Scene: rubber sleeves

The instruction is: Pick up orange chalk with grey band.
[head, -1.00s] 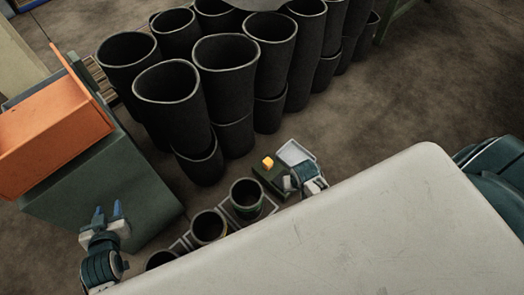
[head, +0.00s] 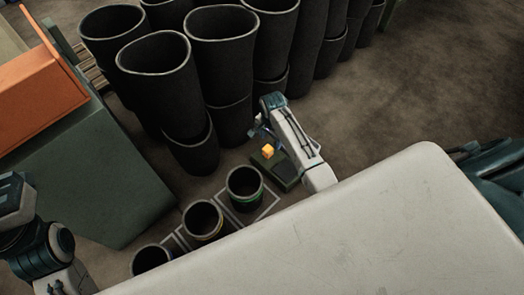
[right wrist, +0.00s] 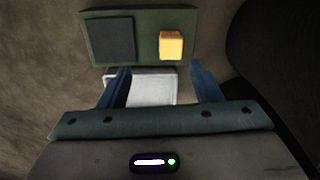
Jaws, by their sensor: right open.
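The orange chalk (head: 267,151) is a small block on a dark green board (head: 285,178). In the right wrist view the chalk (right wrist: 171,45) sits on the right part of the board (right wrist: 147,30); I cannot make out a grey band on it. My right gripper (head: 262,128) is beside and above the board in the head view.
A dark square (right wrist: 111,39) lies on the board beside the chalk. A pale tray (right wrist: 152,88) is next to the board. Several black sleeves (head: 165,85) stand behind. Smaller black cups (head: 203,219) stand left of the board. An orange bin (head: 35,95) is at the far left.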

